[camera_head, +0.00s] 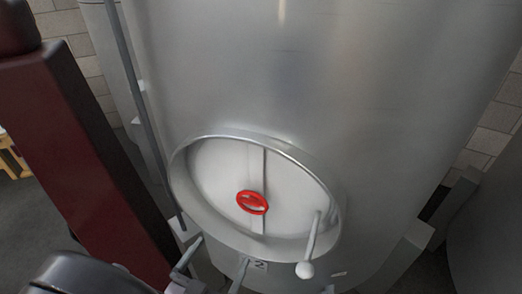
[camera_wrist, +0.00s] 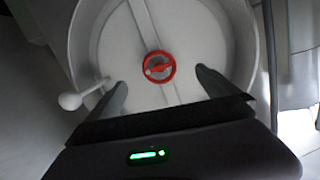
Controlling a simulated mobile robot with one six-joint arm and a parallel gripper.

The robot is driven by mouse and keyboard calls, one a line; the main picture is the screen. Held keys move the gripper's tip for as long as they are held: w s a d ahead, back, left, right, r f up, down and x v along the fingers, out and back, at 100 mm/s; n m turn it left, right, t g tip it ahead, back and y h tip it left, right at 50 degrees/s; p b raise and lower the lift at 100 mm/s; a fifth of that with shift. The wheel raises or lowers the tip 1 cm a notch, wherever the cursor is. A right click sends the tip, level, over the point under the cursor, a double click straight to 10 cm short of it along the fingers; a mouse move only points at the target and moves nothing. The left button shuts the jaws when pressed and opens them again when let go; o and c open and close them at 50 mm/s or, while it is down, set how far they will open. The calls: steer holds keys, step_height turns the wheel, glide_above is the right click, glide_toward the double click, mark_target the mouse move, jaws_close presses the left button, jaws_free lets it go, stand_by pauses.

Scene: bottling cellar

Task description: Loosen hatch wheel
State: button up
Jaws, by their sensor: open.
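The red hatch wheel (camera_head: 252,202) sits at the middle of a round pale hatch door (camera_head: 215,178), low on a big steel tank. It is a small ring with a bar across it. In the wrist view the wheel (camera_wrist: 159,67) lies ahead of my gripper (camera_wrist: 160,77), between the lines of its two fingers. The fingers are spread wide and empty, and I see no contact with the wheel. The gap in depth between fingertips and wheel is hard to judge.
A handle with a white ball end (camera_head: 305,269) sticks out at the hatch's lower right; it also shows at left in the wrist view (camera_wrist: 70,101). A raised metal rim (camera_head: 330,180) rings the hatch. A strap (camera_head: 257,165) crosses the door behind the wheel.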

steer(key=s+n+t, duration=0.1)
steer(key=s, duration=0.1)
steer(key=b, duration=0.4)
glide_toward(251, 203)
steer(key=shift+n+t+h, duration=0.3)
steer(key=x, duration=0.5)
steer(key=f+x, duration=0.1)
steer(key=x, duration=0.2)
steer(key=shift+w, duration=0.35)
steer(key=c, duration=1.4)
steer(key=shift+o, duration=0.2)
